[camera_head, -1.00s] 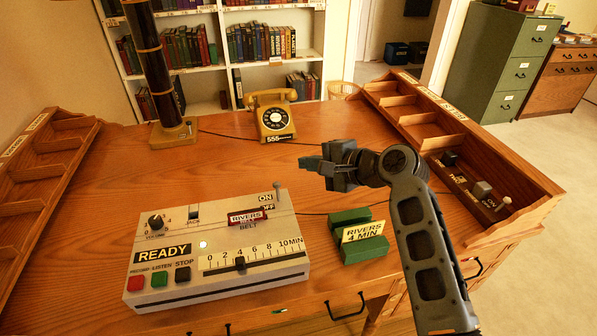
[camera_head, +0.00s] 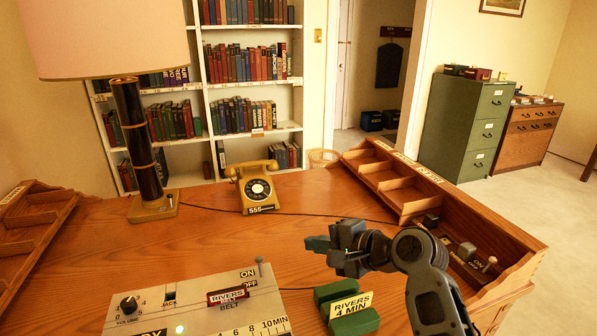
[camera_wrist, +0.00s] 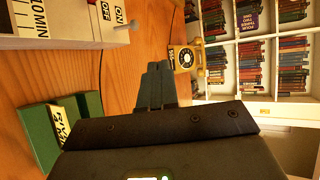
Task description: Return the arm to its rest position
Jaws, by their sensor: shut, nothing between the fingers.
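My gripper (camera_head: 318,244) hangs above the wooden desk (camera_head: 150,250), right of its middle, with the arm folded up from the lower right. Its fingers are shut with nothing between them and point left in the head view. In the wrist view the closed fingers (camera_wrist: 158,84) reach out over bare desk top toward the yellow telephone. The gripper touches nothing that I can see. Below it stands the green block holder (camera_head: 352,322) with a "RIVERS 4 MIN" card (camera_head: 350,305).
A white control box (camera_head: 200,305) with a red "RIVERS" tag is at the lower left, partly cut off. The yellow telephone (camera_head: 256,187) and a lamp (camera_head: 152,208) stand at the back. A wooden compartment rack (camera_head: 440,200) lines the right edge. The desk middle is clear.

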